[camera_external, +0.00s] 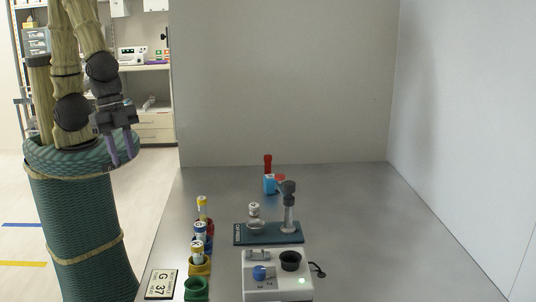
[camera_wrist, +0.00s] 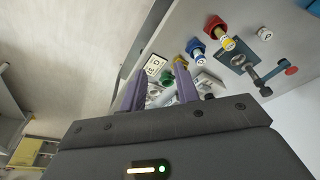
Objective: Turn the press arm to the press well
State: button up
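The press is a dark teal base (camera_external: 242,235) on the counter, with a pale upright post (camera_external: 289,216) at its right end. The press base also shows in the wrist view (camera_wrist: 232,58). My gripper (camera_external: 125,160) is far left of the press, above the floor side. Its purple fingers (camera_wrist: 159,92) are apart and empty.
Coloured holders with capped vials stand left of the press, with an empty green holder (camera_external: 197,288) in front. A white device (camera_external: 277,281) with a blue knob stands before the press. The counter's right side is clear.

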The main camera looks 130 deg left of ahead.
aim_at(288, 182)
jog(key=o, duration=0.4)
jog(key=shift+n, duration=0.3)
jog(key=w+a, duration=0.1)
jog(key=w, duration=0.1)
jog(key=w+a, duration=0.2)
jog(key=w, duration=0.1)
jog(key=w+a+r+b, duration=0.1)
jog(key=w+a, duration=0.1)
jog(key=w, duration=0.1)
jog(key=shift+r, duration=0.1)
jog(key=shift+n+t+y, duration=0.4)
jog(key=shift+n+t, duration=0.3)
jog(key=shift+t, duration=0.2)
jog(key=w+a+r, duration=0.1)
jog(key=w+a, duration=0.3)
jog(key=a, duration=0.4)
jog(key=w+a+r+b, duration=0.1)
jog(key=w+a, duration=0.3)
jog(key=a, duration=0.4)
jog(key=w+a+r+b, duration=0.1)
jog(key=w+a+r, duration=0.1)
jog(key=w+a, duration=0.3)
jog(key=shift+a+r, duration=0.15)
jog(key=shift+a, duration=1.9)
jog(key=p+x, duration=0.2)
jog(key=x, duration=1.5)
jog(key=shift+f, duration=0.25)
grip_shut()
